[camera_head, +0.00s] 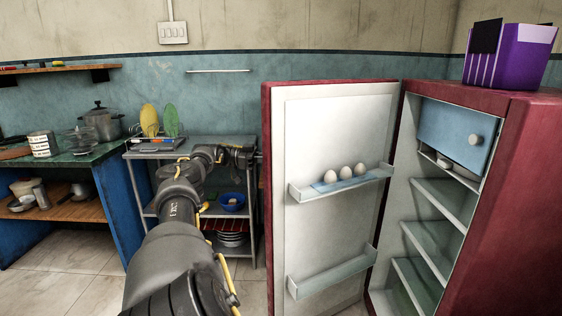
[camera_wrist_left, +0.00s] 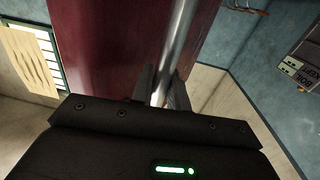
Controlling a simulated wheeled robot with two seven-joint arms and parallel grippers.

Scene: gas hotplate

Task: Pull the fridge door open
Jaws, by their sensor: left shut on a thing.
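The fridge door (camera_head: 330,140) stands wide open at the centre of the head view, its white inner side facing me. Its door shelf holds eggs (camera_head: 345,173). The red fridge body (camera_head: 510,190) is on the right with its inside showing. My left gripper (camera_head: 250,157) is at the door's outer left edge, its fingertips hidden in part. In the left wrist view my left gripper (camera_wrist_left: 162,88) is shut on the metal door handle (camera_wrist_left: 180,45), with the red outer face of the door behind it. My right gripper is in neither view.
A metal rack (camera_head: 190,147) with a blue bowl (camera_head: 232,201) and plates stands behind my left arm. A green-topped counter (camera_head: 70,157) with pots is on the left. A purple container (camera_head: 510,55) sits on top of the fridge. Tiled floor (camera_head: 60,255) shows at lower left.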

